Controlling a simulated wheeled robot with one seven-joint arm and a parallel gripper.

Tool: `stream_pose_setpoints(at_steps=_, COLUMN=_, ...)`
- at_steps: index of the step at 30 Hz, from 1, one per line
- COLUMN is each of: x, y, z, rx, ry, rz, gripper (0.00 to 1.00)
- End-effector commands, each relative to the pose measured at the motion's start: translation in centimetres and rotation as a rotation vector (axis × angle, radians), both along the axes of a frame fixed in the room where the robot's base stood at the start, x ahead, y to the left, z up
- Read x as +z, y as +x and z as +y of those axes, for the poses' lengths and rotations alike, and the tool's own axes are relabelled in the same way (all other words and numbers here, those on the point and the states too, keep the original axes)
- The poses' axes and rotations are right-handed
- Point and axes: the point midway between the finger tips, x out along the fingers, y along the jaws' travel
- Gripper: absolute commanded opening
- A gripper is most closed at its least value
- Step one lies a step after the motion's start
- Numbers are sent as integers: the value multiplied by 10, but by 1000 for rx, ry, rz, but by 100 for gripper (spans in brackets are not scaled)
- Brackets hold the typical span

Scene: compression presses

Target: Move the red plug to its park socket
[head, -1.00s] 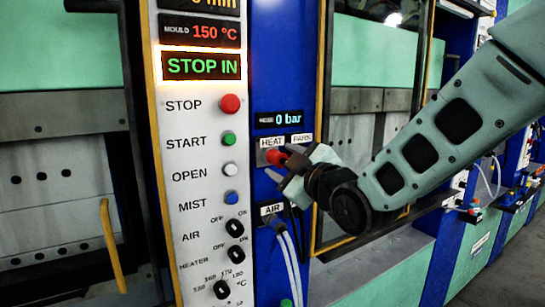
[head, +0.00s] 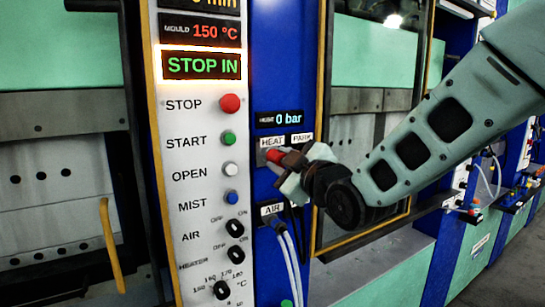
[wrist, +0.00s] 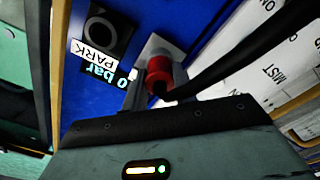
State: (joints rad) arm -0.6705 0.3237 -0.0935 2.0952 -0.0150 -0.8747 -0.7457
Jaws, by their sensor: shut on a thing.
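The red plug (head: 274,155) is at the HEAT socket, under the HEAT label (head: 271,142) on the blue panel. In the wrist view the plug (wrist: 159,74) stands against the pale HEAT socket plate (wrist: 153,44). How deep it sits cannot be told. My gripper (head: 284,163) is shut on the red plug; in the wrist view its fingers (wrist: 158,82) lie on both sides of it. The park socket (wrist: 108,31) shows as an empty dark round opening beside the PARK label (wrist: 98,53). In the head view my gripper hides this socket.
A white control panel (head: 205,200) with buttons and knobs is left of the plug. The AIR label (head: 271,209) and pale hoses (head: 290,260) are below. A dark cable (wrist: 235,58) runs from the plug across the wrist view. A yellow-edged door frame (head: 319,130) stands to the right.

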Motion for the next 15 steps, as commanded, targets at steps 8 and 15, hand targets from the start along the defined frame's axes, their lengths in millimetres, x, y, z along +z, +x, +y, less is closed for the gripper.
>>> stream_pose_setpoints(at_steps=8, x=0, y=-6, z=-4, rx=0, ry=0, rz=0, gripper=4)
stream_pose_setpoints(at_steps=15, x=0, y=-11, z=-7, rx=0, ry=0, rz=0, gripper=4)
